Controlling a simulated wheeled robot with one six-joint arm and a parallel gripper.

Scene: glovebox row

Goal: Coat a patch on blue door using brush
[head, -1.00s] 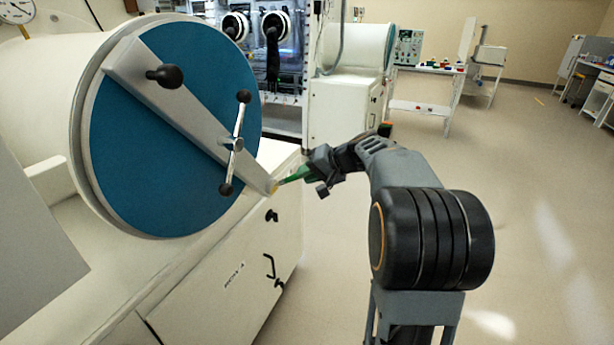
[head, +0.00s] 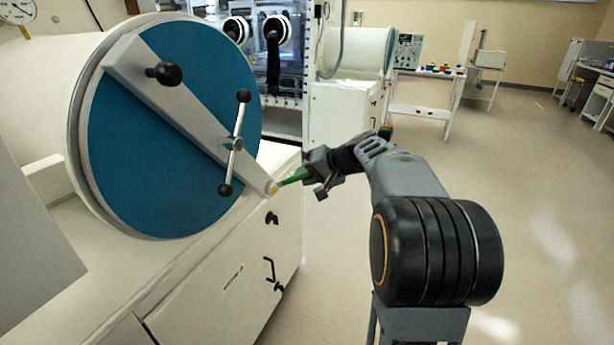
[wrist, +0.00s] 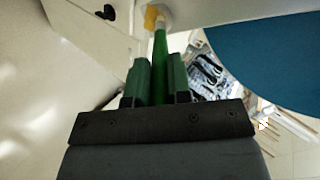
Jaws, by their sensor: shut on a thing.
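The blue door (head: 150,185) is a round blue disc with a pale rim, at the left of the head view; part of it shows at the upper right of the wrist view (wrist: 270,50). A grey bar (head: 180,110) crosses it diagonally. My gripper (head: 312,177) is shut on the green handle of the brush (head: 292,178), right of the door's lower right edge. The brush's pale yellow tip (wrist: 153,17) is at the bar's lower end; I cannot tell whether it touches. In the wrist view the handle stands between the two fingers (wrist: 160,85).
A white cabinet (head: 230,275) with black handles stands below the door. A glovebox (head: 270,50) and a white trolley (head: 425,90) are farther back. The floor at right is clear.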

